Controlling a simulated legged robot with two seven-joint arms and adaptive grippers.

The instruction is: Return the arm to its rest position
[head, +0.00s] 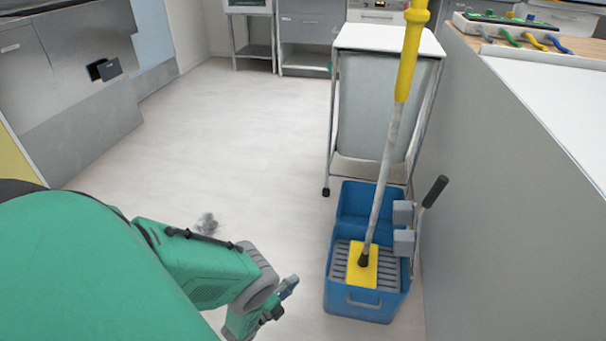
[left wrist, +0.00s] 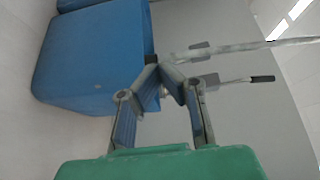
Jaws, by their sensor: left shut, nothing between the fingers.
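My left arm is green and comes in from the lower left of the head view. My left gripper (head: 286,290) hangs over the floor to the left of the blue mop bucket (head: 352,299). In the left wrist view the gripper's fingers (left wrist: 166,68) meet at the tips with nothing between them. The bucket also shows in that view (left wrist: 85,60), beyond the fingers at the upper left. My right gripper is in neither view.
A mop with a yellow handle (head: 411,45) stands in the bucket. A white-topped hamper cart (head: 388,40) is behind it. A grey counter wall (head: 500,200) runs along the right. A grey smudge (head: 206,223) marks the floor. The floor at centre left is clear.

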